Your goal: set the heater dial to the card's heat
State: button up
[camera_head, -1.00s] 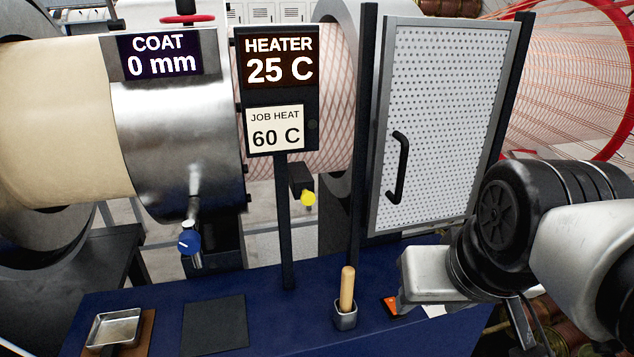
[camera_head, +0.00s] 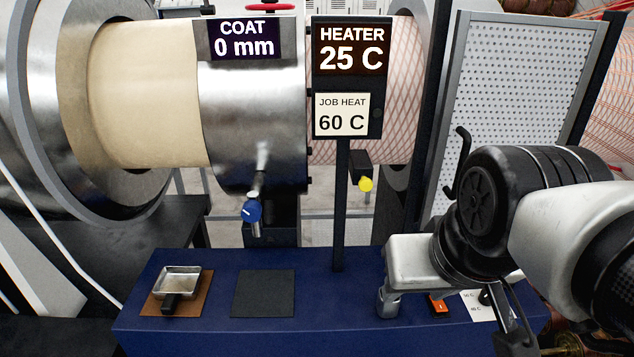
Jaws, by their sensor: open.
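The heater display (camera_head: 350,48) reads 25 C. Below it on the same post, the job heat card (camera_head: 342,114) reads 60 C. At the right of the blue bench, a white scale plate (camera_head: 477,308) carries small temperature marks. A dark knob (camera_head: 485,297) on it, seemingly the heater dial, is partly covered by my arm; its setting is unreadable. My gripper (camera_head: 412,262) hangs over the bench's right part, left of and above the plate.
An orange switch (camera_head: 436,306) sits left of the plate. A dark pad (camera_head: 263,293) and a metal pan (camera_head: 178,280) lie further left. A blue knob (camera_head: 252,211) and a yellow knob (camera_head: 366,184) hang behind the bench.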

aim_at(483, 299)
jog(key=i, duration=0.25)
jog(key=k+l+z, duration=0.1)
jog(key=z, duration=0.4)
jog(key=k+l+z, duration=0.1)
jog(key=l+z, duration=0.15)
jog(key=z, duration=0.2)
jog(key=i+l+u, duration=0.45)
jog(key=l, duration=0.25)
jog(key=k+j, duration=0.05)
jog(key=k, duration=0.05)
